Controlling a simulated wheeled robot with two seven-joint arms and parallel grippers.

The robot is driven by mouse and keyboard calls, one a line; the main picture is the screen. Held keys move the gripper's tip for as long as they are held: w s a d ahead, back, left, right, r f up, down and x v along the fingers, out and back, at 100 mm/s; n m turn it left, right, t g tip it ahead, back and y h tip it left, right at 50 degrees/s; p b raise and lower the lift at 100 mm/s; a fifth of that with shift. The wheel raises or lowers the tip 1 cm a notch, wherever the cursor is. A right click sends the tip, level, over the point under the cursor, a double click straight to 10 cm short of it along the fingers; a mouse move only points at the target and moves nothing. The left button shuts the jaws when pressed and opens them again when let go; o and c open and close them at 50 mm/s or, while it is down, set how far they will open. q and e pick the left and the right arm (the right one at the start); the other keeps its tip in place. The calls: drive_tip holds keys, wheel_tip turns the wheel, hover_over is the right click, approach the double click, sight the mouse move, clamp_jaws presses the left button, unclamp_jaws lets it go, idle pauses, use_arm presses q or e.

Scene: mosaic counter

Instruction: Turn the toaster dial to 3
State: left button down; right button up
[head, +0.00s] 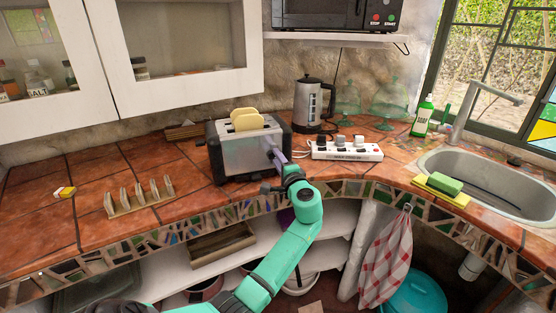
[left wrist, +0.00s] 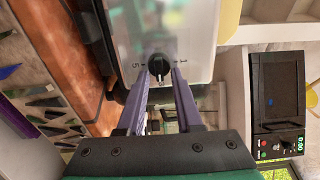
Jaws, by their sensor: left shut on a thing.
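The toaster (head: 243,153), silver with black ends, stands on the tiled counter with bread slices (head: 246,119) sticking out of its top. My left gripper (head: 277,157) reaches the toaster's right end. In the left wrist view its two purple fingers (left wrist: 160,77) are shut on the dial, one on each side. The dial is hidden in the head view. My right gripper is not in view.
A white power strip (head: 346,151) with plugs lies right of the toaster, and a kettle (head: 314,104) stands behind it. A wooden rack (head: 139,198) is on the left counter. The sink (head: 490,183) is at the right. A microwave (head: 338,14) sits on the shelf above.

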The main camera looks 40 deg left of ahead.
use_arm(q)
drive_tip(key=c, duration=0.6)
unclamp_jaws()
drive_tip(key=b+v, duration=0.2)
drive_tip(key=v, duration=1.2)
drive_tip(key=shift+s+d+b, duration=0.15)
drive_tip(key=shift+d+b, duration=0.1)
drive_tip(key=shift+b, duration=0.05)
